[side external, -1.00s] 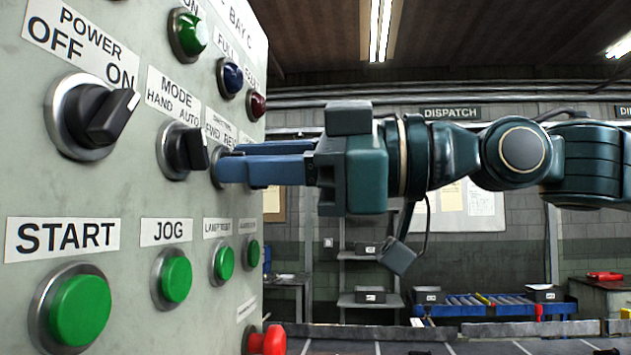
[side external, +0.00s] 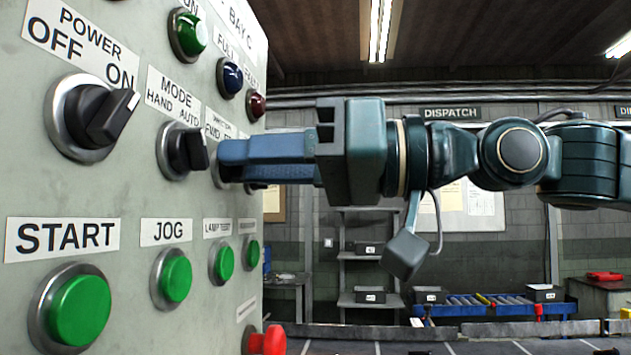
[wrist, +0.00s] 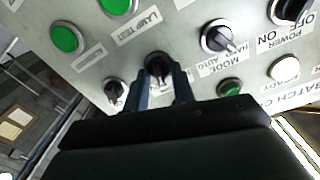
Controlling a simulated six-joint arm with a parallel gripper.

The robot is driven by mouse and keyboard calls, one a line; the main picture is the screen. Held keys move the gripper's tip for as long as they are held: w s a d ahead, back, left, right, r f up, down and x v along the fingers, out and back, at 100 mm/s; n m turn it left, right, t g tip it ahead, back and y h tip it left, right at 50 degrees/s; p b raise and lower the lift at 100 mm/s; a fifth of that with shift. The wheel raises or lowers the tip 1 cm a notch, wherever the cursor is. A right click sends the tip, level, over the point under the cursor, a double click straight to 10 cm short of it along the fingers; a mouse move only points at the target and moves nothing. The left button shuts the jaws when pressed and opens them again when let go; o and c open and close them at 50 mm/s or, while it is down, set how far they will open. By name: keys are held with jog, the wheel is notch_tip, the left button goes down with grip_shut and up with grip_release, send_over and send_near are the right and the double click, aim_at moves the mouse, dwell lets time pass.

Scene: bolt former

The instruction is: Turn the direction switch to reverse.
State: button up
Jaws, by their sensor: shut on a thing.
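In the side view my gripper (side external: 228,162) covers most of the knob. In the wrist view the knob (wrist: 158,64) sits between the two blue fingertips of my gripper (wrist: 161,78), which are shut on it. The knob's pointer is hidden, so I cannot tell its exact setting.
Another black selector (wrist: 114,90) is close on the other side. Green buttons, including JOG (side external: 175,279), lie below; a red button (side external: 268,340) is lower.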

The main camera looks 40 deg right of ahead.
jog(key=shift+m, duration=1.3)
jog(key=o, duration=1)
jog(key=shift+c, duration=0.2)
jog(key=v, duration=1.3)
jog(key=shift+s+d, duration=0.25)
jog(key=shift+d, duration=0.05)
